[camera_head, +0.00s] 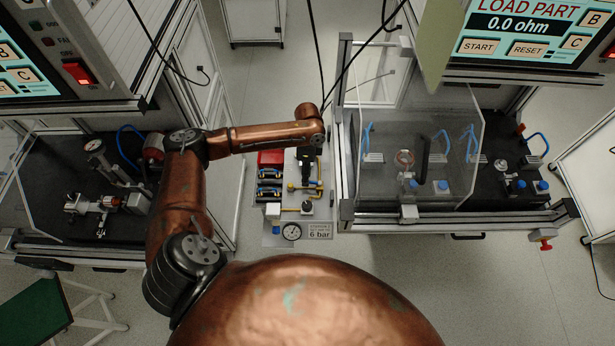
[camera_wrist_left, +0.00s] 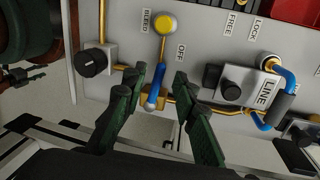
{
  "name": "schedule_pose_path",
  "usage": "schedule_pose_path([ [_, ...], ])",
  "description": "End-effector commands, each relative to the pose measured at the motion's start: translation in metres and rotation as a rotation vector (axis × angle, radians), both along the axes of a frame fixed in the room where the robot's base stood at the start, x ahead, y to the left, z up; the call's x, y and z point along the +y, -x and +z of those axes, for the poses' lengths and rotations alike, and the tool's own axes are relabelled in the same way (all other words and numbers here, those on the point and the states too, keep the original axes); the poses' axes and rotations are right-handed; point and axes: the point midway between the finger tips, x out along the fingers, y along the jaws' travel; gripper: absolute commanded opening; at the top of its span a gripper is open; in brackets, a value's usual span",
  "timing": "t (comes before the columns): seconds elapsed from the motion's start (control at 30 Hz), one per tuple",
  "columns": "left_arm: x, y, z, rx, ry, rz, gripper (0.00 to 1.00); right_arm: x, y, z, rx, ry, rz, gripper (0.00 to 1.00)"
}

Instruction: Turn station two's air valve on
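In the left wrist view, a lever valve has a round yellow hub (camera_wrist_left: 165,24) and a yellow arm ending in a blue handle (camera_wrist_left: 153,97). Labels reading BLEED and OFF flank the hub on the grey air panel (camera_wrist_left: 205,48). My left gripper (camera_wrist_left: 161,80) is open, with one dark green finger on each side of the blue handle; contact cannot be told. In the head view my left gripper (camera_head: 306,168) hangs over the air panel (camera_head: 272,238), between the two stations, and hides part of it. My right gripper is not in view.
Beside the lever are a black knob (camera_wrist_left: 93,62) and a LINE fitting (camera_wrist_left: 232,90) with a blue hose. A pressure gauge (camera_head: 291,232) and a 6 bar sign (camera_head: 320,231) sit at the panel's front. A clear guard (camera_head: 445,185) stands close at right.

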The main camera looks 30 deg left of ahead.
Motion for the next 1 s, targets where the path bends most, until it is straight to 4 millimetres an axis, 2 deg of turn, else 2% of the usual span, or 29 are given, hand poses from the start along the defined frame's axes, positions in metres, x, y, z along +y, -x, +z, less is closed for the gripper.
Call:
schedule_pose_path([
  [0.1, -0.001, 0.001, -0.006, 0.0, -0.001, -0.001, 0.27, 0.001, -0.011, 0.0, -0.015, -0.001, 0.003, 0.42],
  [0.37, -0.002, 0.001, -0.007, 0.0, -0.001, -0.002, 0.27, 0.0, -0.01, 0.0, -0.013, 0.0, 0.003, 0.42],
  [0.73, -0.002, 0.001, -0.007, 0.0, 0.0, -0.003, 0.01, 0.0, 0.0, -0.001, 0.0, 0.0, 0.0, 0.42],
  [1.0, -0.002, 0.001, -0.007, 0.0, 0.0, -0.003, 0.0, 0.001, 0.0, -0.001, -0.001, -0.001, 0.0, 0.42],
])
